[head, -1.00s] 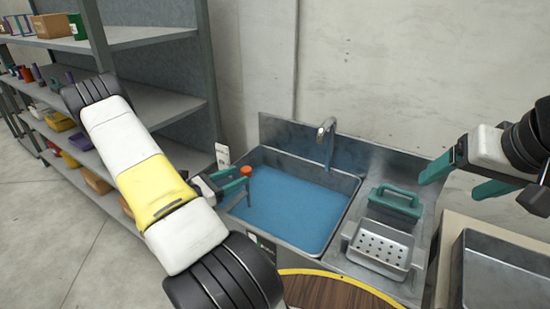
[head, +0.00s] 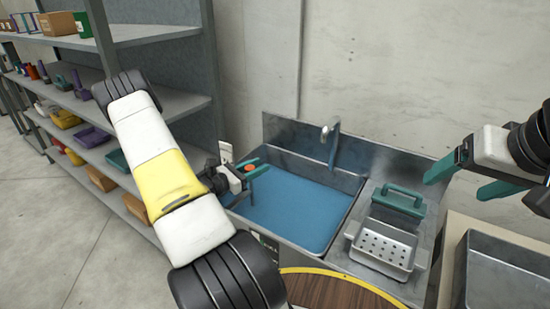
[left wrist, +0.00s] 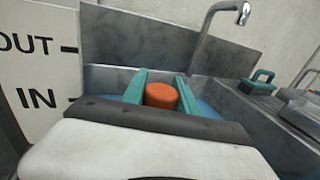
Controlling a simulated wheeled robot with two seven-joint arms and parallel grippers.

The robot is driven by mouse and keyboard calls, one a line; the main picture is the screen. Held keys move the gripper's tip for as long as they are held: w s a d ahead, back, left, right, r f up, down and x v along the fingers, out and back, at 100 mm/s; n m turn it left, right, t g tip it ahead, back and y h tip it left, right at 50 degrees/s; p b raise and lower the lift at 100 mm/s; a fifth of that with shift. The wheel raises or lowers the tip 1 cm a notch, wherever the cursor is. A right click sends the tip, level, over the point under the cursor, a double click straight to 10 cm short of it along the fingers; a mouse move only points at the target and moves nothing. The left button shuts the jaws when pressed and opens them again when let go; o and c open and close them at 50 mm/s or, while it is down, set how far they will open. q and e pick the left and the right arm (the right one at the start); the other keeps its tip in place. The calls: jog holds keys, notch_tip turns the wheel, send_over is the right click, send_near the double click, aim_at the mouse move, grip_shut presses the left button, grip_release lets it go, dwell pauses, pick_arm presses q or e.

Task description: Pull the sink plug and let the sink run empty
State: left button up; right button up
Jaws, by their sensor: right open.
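The sink (head: 345,195) holds blue water. An orange knob (head: 248,168), which looks like the plug's handle, stands at the sink's left side; the plug's lower part is hidden. My left gripper (head: 255,170) is at the knob, its teal fingers on either side of it. In the left wrist view the orange knob (left wrist: 161,96) sits between the fingers of my left gripper (left wrist: 163,88). I cannot tell if they press on it. My right gripper (head: 480,182) is open and empty, at the right above the drainboard side.
A faucet (head: 331,140) rises at the sink's back. A teal-handled tool (head: 400,200) and a perforated metal basket (head: 384,248) stand on the drainboard. A metal tray (head: 500,270) lies at the right, and shelves (head: 160,105) stand at the left.

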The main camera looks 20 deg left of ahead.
pick_arm(q)
grip_shut()
dwell(1.1)
